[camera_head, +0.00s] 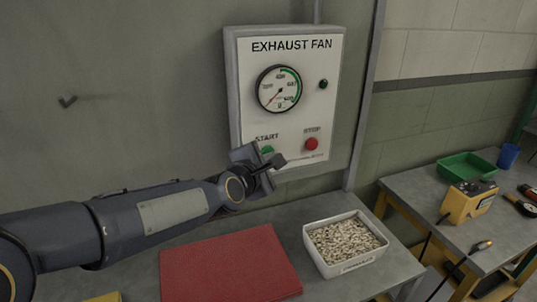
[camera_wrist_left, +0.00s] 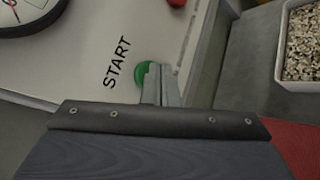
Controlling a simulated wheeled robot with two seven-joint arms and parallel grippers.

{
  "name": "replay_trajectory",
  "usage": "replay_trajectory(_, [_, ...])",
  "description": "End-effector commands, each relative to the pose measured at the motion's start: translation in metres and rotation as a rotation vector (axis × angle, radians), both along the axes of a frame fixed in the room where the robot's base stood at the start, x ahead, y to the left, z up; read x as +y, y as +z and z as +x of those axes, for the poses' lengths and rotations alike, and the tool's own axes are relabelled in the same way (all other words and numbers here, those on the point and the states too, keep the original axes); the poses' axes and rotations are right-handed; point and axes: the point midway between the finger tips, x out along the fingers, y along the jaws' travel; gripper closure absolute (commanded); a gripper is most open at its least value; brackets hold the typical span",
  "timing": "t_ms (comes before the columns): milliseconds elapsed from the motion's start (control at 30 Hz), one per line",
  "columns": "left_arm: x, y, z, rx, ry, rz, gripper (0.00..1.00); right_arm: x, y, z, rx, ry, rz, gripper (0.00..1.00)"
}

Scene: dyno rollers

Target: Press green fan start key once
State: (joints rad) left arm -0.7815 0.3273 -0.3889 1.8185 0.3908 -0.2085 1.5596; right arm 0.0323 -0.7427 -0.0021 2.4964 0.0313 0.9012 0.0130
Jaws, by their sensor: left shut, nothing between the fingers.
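The green start key (camera_head: 267,150) is on the lower left of the white exhaust fan panel (camera_head: 300,112), under the word START. It also shows in the left wrist view (camera_wrist_left: 141,74), partly covered by my fingers. My left gripper (camera_head: 274,163) is shut and empty, with its fingertips right at the green key. I cannot tell whether they touch it. The red stop button (camera_head: 311,143) sits to the right of the green key. The round gauge (camera_head: 279,89) above has its needle toward the lower left. A small dark lamp (camera_head: 323,84) is right of the gauge. My right gripper is not in view.
Below the panel is a grey bench with a red mat (camera_head: 230,265) and a white tray of pale pellets (camera_head: 345,243). A second table at the right holds a green bin (camera_head: 466,166), a blue cup (camera_head: 508,156) and a yellow device (camera_head: 468,201).

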Motion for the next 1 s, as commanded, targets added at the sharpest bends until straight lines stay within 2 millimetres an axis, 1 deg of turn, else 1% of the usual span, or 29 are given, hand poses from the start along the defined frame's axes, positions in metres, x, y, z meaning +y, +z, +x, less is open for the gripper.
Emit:
replay_trajectory(567, [0.001, 0.001, 0.003, -0.002, 0.001, 0.000, 1.00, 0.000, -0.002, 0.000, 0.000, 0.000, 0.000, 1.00])
replay_trajectory(1000, [-0.004, 0.001, -0.012, -0.001, 0.001, 0.000, 1.00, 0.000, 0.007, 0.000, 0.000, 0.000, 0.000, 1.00])
